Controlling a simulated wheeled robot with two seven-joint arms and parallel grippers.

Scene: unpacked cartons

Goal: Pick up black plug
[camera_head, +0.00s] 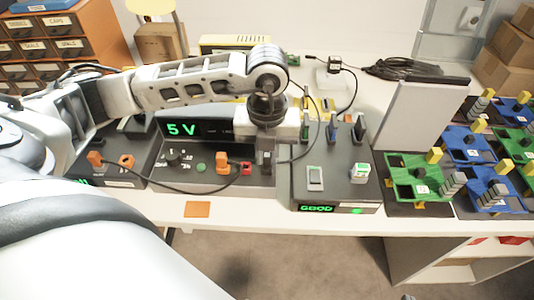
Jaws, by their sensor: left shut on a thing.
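My left arm reaches in from the left, and its gripper (270,148) points down at the right end of the power supply (190,174), whose green display reads 5 V. The gripper is shut on a small dark piece, which looks like the black plug (267,166), at the supply's front panel beside the red plug (246,168). The fingers hide its upper part, and I cannot tell whether it is still seated in its socket. An orange plug (223,170) sits further left on the panel, with a black cable running left. My right gripper is not in view.
A dark tester box (335,207) with a GOOD display stands close right of the gripper. Green circuit boards (418,178) and blue ones lie further right. A grey panel (420,115) stands behind. An orange square (197,209) lies at the table's front edge.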

